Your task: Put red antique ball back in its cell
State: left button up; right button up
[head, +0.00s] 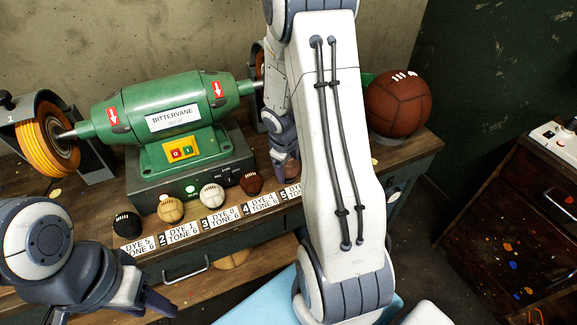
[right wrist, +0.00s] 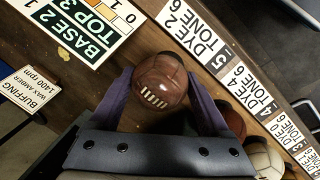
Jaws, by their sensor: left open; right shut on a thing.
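A reddish-brown ball (right wrist: 160,79) with white laces sits between the fingers of my right gripper (right wrist: 158,85), which is shut on it, at the row of labelled places on the bench. In the head view a sliver of this ball (head: 292,171) shows beside my right gripper (head: 285,160); my right arm hides most of it. It is beside the label reading 5, DYE 2, TONE 6 (right wrist: 205,40). I cannot tell whether it touches the bench. My left gripper (head: 112,306) is open and empty at the lower left, in front of the bench.
A black ball (head: 128,224), tan ball (head: 171,210), white ball (head: 212,195) and dark red ball (head: 251,183) stand in the row. A green buffing machine (head: 165,115) is behind them. A large red-brown ball (head: 398,103) sits at the bench's right. A cabinet (head: 525,205) stands further right.

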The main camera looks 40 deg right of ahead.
jog(key=shift+f+b, duration=0.5)
jog(key=o, duration=1)
jog(key=shift+c, duration=0.2)
jog(key=shift+r, duration=0.1)
jog(key=p+v, duration=0.2)
jog(key=d+p+v, duration=0.1)
jog(key=p+v, duration=0.1)
jog(key=w+p+v, duration=0.1)
jog(key=p+v, duration=0.1)
jog(key=p, duration=0.1)
jog(key=shift+s+r, duration=0.1)
jog(key=shift+r, duration=0.5)
jog(key=shift+f, duration=0.1)
